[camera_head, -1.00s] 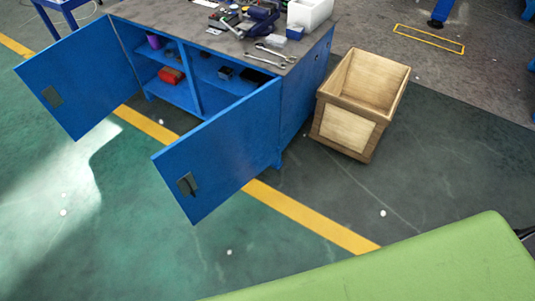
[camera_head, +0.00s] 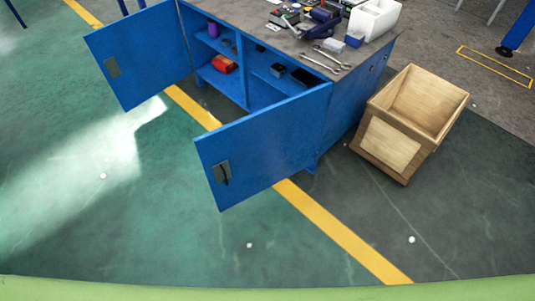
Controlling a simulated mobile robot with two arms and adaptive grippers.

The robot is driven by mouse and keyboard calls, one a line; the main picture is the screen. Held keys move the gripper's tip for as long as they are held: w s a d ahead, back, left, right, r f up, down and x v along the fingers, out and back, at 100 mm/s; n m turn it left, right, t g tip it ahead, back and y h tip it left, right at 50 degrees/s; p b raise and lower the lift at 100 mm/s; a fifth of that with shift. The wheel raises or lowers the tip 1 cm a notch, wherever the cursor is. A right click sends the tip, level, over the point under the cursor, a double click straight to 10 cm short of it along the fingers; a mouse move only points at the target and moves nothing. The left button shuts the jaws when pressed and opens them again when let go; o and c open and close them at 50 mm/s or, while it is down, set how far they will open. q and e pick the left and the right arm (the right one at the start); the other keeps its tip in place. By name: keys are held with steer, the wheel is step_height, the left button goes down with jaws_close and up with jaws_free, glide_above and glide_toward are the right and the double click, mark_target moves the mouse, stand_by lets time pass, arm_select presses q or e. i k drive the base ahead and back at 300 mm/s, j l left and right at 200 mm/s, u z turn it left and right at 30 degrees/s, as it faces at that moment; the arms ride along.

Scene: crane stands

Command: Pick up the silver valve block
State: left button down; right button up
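I cannot pick out the silver valve block with certainty. A small pale, silvery piece (camera_head: 333,45) lies on the workbench top (camera_head: 283,44) behind the wrenches (camera_head: 330,60), too small to identify. The blue workbench cabinet (camera_head: 345,112) stands with both doors open. Its shelves hold a red object (camera_head: 224,64), a purple cup-like object (camera_head: 213,29) and small dark boxes (camera_head: 301,77). Neither of my grippers is in view.
The left door (camera_head: 139,55) and right door (camera_head: 262,147) stick out into the floor space. An open wooden crate (camera_head: 391,146) stands right of the cabinet. A white bin (camera_head: 374,20) sits on the bench. The green floor (camera_head: 150,220) in front is clear.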

mark_target(275, 70)
steer(key=i+j+u, duration=0.2)
steer(key=j+u, duration=0.2)
steer(key=j, duration=0.15)
steer(key=i+j+u, duration=0.3)
steer(key=j+u, duration=0.15)
steer(key=i+j+u, duration=0.4)
steer(key=i+j, duration=0.25)
steer(key=i, duration=0.25)
steer(key=i+j+u, duration=0.1)
steer(key=i+j, duration=0.15)
steer(key=i, duration=0.25)
steer(key=i+l+z, duration=0.15)
steer(key=i+z, duration=0.15)
steer(key=z, duration=0.2)
steer(key=i+z, duration=0.3)
steer(key=z, duration=0.2)
steer(key=i+j+z, duration=0.15)
steer(key=i+z, duration=0.15)
steer(key=z, duration=0.15)
steer(key=i+j+z, duration=0.25)
steer(key=z, duration=0.25)
steer(key=i, duration=0.05)
